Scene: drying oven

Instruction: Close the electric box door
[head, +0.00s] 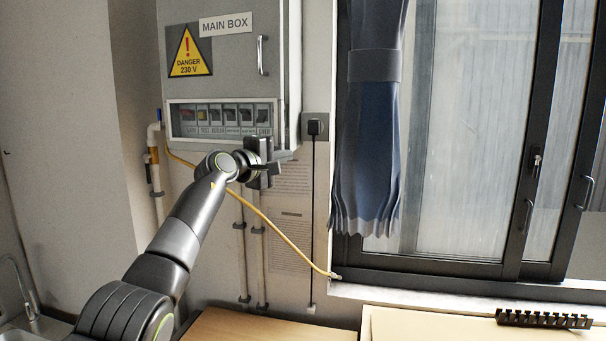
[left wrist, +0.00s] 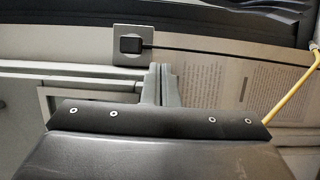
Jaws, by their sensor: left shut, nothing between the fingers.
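The grey electric box (head: 291,60) hangs on the wall at the upper middle of the head view. Its door (head: 225,75) carries a "MAIN BOX" label, a yellow danger sign, a vertical handle (head: 263,55) on the right and a window over a row of switches. The door looks flush or nearly so with the box; I cannot tell whether a small gap remains. My left gripper (head: 283,160) is shut and empty, at the box's lower right corner in the picture. Contact is unclear. Its fingers also show in the left wrist view (left wrist: 166,86). My right gripper is not in view.
A wall socket (head: 315,127) with a black cable is right of the box. A yellow hose (head: 265,217) and pipes run below. A blue curtain (head: 368,140) and window stand right. A wooden surface (head: 255,326) lies below.

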